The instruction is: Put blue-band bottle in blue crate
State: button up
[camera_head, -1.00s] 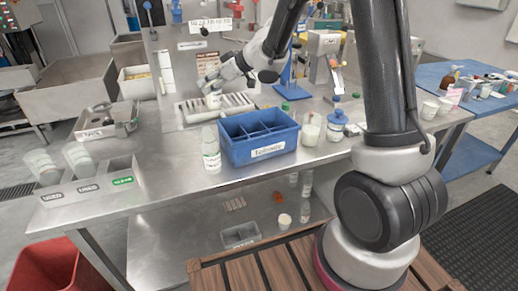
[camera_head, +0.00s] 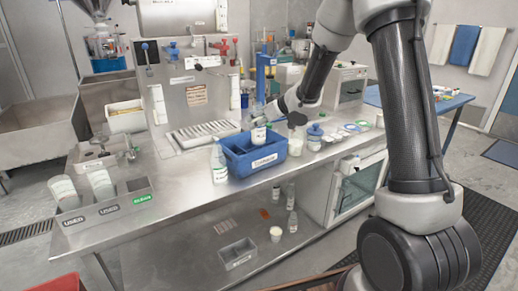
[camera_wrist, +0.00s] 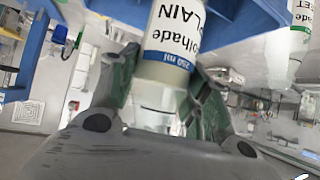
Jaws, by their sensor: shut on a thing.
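The blue crate (camera_head: 262,164) with a white label and dividers stands on the steel counter; blue walls also show in the wrist view (camera_wrist: 20,72). My gripper (camera_head: 265,112) is shut on the neck of the blue-band bottle (camera_head: 258,133), white with a label. In the wrist view the bottle (camera_wrist: 172,40) shows a blue band reading 250 ml, and the fingers (camera_wrist: 160,110) grip its narrow end. The bottle is at the crate's opening, toward the back; I cannot tell whether its base touches the floor of a compartment.
A similar white bottle (camera_head: 219,164) with a green-marked label stands just left of the crate. A jar (camera_head: 296,141) and a blue-lidded container (camera_head: 314,137) stand to its right. A slotted drying rack (camera_head: 205,133) lies behind.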

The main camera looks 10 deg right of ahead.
aim_at(258, 138)
notch_tip(258, 138, down, 6)
jog(key=shift+f, duration=0.25)
jog(key=shift+f, duration=0.1)
jog(key=shift+f, duration=0.5)
jog(key=o, duration=1.3)
